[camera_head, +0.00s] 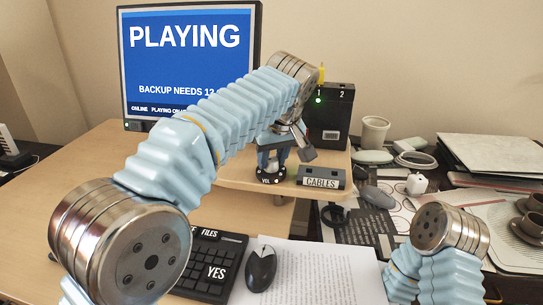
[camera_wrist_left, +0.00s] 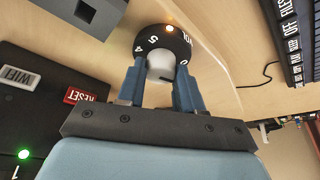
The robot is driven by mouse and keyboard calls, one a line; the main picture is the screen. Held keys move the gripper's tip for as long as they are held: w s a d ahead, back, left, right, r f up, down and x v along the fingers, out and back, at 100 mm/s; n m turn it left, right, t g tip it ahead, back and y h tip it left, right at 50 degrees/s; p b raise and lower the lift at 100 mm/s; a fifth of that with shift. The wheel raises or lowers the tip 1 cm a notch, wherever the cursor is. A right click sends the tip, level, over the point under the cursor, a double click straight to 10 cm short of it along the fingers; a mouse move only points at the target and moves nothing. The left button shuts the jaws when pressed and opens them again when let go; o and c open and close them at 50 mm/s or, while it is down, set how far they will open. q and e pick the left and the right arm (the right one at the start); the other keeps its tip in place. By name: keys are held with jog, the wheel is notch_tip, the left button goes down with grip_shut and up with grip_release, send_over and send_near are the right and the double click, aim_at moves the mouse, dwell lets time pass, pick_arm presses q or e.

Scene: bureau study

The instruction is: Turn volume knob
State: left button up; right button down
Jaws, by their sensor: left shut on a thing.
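The volume knob shows in the left wrist view as a pale grey cap (camera_wrist_left: 160,66) on a round black base (camera_wrist_left: 166,42) marked VOL with numbers around it. An orange light glows by the VOL mark. In the head view the black base (camera_head: 270,176) sits on the wooden shelf, with the cap mostly hidden by my gripper. My left gripper (camera_wrist_left: 159,76) has its two blue fingers on either side of the cap, shut on it. It also shows in the head view (camera_head: 272,157), reaching down from above. My right arm shows at the lower right; its gripper is out of view.
A black box with a green light (camera_head: 330,115) stands behind the knob. A CABLES block (camera_head: 321,178) sits right of it. The monitor (camera_head: 187,50) reads PLAYING. Below are a keyboard (camera_head: 208,262), a mouse (camera_head: 261,269) and paper (camera_head: 315,275).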

pick_arm(q)
jog(key=shift+n+y, duration=0.5)
jog(key=shift+n, duration=0.7)
jog(key=o, duration=1)
jog(key=shift+g, duration=0.3)
jog(key=shift+v, duration=3.75)
